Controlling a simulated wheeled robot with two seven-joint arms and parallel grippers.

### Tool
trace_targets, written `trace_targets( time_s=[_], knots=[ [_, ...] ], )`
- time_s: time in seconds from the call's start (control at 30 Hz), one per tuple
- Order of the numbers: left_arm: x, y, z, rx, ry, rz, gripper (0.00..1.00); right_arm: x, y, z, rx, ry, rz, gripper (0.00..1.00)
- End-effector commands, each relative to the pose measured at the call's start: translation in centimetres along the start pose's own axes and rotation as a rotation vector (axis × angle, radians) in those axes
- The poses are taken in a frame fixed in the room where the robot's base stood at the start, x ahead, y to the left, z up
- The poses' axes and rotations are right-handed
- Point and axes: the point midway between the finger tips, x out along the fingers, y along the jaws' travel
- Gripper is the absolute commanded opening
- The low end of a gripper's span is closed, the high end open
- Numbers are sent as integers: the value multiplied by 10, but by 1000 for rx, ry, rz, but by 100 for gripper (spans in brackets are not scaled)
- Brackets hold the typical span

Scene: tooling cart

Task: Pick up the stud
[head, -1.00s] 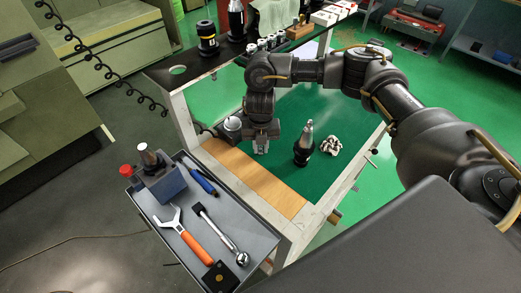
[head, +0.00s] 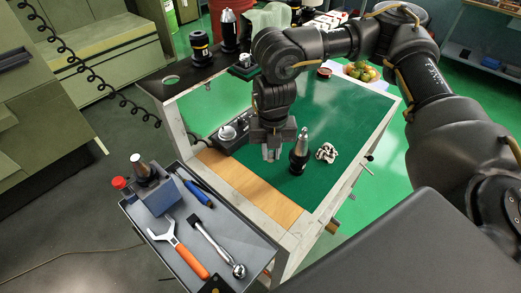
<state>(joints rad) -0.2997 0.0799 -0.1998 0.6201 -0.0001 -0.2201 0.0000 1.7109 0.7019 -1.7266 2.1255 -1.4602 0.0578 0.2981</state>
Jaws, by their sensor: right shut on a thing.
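My right gripper (head: 271,154) hangs pointing down over the green mat (head: 337,109) of the cart, just left of a black tool holder with a silver cone. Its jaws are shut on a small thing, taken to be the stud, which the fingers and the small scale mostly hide. I cannot make out its shape. The tool holder (head: 299,156) stands upright on the mat, close to the gripper. My left gripper is not in view.
A grey dial device (head: 228,134) sits left of the gripper. A side tray (head: 245,236) holds a wrench (head: 180,247), a ratchet (head: 218,243) and a blue-handled tool (head: 199,193). Fruit (head: 361,71) is behind my arm.

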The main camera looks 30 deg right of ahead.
Motion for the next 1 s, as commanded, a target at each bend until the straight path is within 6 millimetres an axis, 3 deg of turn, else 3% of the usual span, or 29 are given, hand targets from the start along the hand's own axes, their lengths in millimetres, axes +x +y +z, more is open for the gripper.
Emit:
trace_targets(
  time_s=[0.3, 0.67, 0.87, 1.0],
  knots=[
    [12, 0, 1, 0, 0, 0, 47, -20, -20, -42, -3, -1, 2, 0],
    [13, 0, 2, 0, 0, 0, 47, -26, -24, -51, 27, 0, 1, 0],
    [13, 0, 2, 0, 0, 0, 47, -22, -12, -45, 328, 6, -1, 0],
    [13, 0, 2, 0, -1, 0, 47, -17, 1, -37, 708, 10, -4, 0]
  ],
)
